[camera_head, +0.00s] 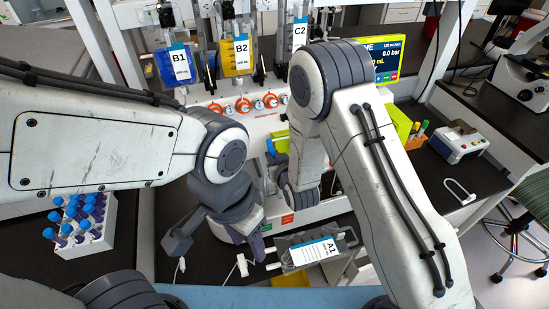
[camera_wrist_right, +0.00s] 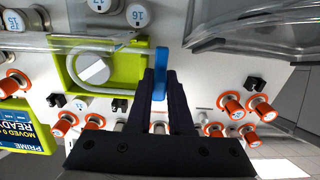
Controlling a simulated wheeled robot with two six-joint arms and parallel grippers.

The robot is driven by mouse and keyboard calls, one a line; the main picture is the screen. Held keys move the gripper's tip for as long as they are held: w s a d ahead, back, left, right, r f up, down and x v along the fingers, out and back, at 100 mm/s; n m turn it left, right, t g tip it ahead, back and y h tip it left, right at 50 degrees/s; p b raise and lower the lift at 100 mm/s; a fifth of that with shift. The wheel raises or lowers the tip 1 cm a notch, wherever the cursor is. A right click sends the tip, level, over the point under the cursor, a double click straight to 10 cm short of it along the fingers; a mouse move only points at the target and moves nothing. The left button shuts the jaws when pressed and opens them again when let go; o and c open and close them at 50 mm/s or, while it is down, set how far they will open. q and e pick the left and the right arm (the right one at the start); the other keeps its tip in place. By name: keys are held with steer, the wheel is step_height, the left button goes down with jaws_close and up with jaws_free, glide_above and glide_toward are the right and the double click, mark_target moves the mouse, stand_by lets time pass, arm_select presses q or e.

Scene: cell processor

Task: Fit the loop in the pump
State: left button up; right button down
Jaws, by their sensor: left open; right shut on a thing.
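The pump (camera_wrist_right: 61,60) is a yellow-green housing on the white panel, with a round white rotor (camera_wrist_right: 92,68) inside. A pale tube loop (camera_wrist_right: 66,78) curves around the rotor in the right wrist view. My right gripper (camera_wrist_right: 160,82) is shut on an upright blue piece (camera_wrist_right: 160,58), like a lever, at the housing's edge. In the head view my right arm hides most of the pump and the right fingertips. My left gripper (camera_head: 216,246) is open and empty, low over the dark bench, left of a grey bag labelled A1 (camera_head: 313,252).
Bags B1 (camera_head: 180,66), B2 (camera_head: 240,55) and C2 (camera_head: 297,36) hang above. Orange-ringed valves (camera_head: 243,105) line the panel. A rack of blue-capped tubes (camera_head: 82,221) stands left. A white curved piece (camera_head: 459,192) lies on the right bench near a small instrument (camera_head: 460,140).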

steer(key=shift+w+a, duration=0.1)
steer(key=shift+w, duration=0.05)
stand_by(0.6)
steer(key=shift+s+d+r, duration=0.15)
steer(key=shift+s+d, duration=0.05)
steer(key=shift+s, duration=0.25)
steer(key=c, duration=1.4)
jaws_free()
jaws_close()
